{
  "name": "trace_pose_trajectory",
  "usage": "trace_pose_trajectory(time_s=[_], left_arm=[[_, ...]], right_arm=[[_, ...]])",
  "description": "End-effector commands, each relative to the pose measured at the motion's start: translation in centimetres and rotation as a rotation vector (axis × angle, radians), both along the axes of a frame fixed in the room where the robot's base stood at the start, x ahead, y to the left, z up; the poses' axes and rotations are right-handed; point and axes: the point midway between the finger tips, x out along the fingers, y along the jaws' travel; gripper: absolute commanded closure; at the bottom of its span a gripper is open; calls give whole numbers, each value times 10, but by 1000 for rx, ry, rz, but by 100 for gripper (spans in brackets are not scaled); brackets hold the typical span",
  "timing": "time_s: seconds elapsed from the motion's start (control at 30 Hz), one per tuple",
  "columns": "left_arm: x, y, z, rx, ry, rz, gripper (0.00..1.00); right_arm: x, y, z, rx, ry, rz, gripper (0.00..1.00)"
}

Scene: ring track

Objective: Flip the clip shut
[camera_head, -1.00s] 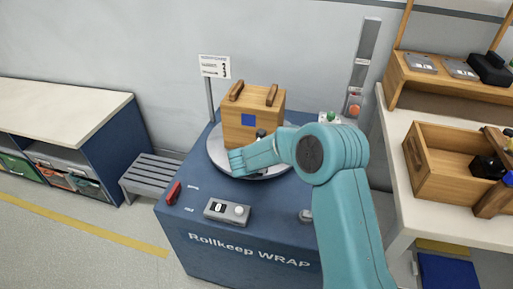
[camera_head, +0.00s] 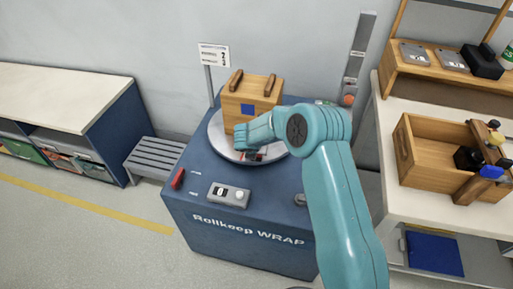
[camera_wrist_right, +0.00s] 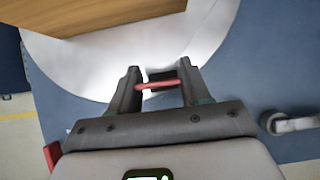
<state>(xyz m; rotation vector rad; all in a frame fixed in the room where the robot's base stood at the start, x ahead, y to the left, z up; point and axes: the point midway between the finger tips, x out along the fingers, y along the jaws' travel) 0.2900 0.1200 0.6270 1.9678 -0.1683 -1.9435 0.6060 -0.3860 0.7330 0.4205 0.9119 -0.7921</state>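The clip shows in the right wrist view as a red bar (camera_wrist_right: 158,85) with a dark block (camera_wrist_right: 163,76) just behind it, on the turntable's rim. My right gripper (camera_wrist_right: 159,88) is open there, one finger on each side of the red bar; I cannot tell whether they touch it. In the head view my right gripper (camera_head: 246,140) is low over the front of the pale turntable (camera_head: 222,145), in front of the wooden box (camera_head: 237,104). A small red and dark part (camera_head: 256,156) shows under it. My left gripper is out of view.
The turntable sits on a blue cabinet (camera_head: 240,225) with a grey control box (camera_head: 229,195) and red switch (camera_head: 177,179) at its front. A signpost (camera_head: 214,56) stands behind. A wooden crate (camera_head: 425,165) is on the right bench; a slatted bench (camera_head: 153,160) is left.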

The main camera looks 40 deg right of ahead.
Motion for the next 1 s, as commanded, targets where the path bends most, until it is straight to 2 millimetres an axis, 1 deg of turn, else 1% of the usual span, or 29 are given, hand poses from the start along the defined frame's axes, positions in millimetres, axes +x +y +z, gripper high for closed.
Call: trace_pose_trajectory(time_s=[0.03,0.07,0.33,0.47,0.57,0.8,1.0], left_arm=[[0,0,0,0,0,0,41],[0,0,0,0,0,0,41],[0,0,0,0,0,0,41],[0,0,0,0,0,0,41],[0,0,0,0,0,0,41],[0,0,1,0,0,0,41],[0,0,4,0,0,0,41]], right_arm=[[0,0,0,0,0,-1,40],[0,0,0,0,0,-1,32],[0,0,0,0,-1,-1,32],[-3,3,8,0,-1,1,32],[-8,11,23,-1,-3,1,32],[-32,38,76,-1,-5,2,32],[-49,58,114,-1,-4,2,32]])
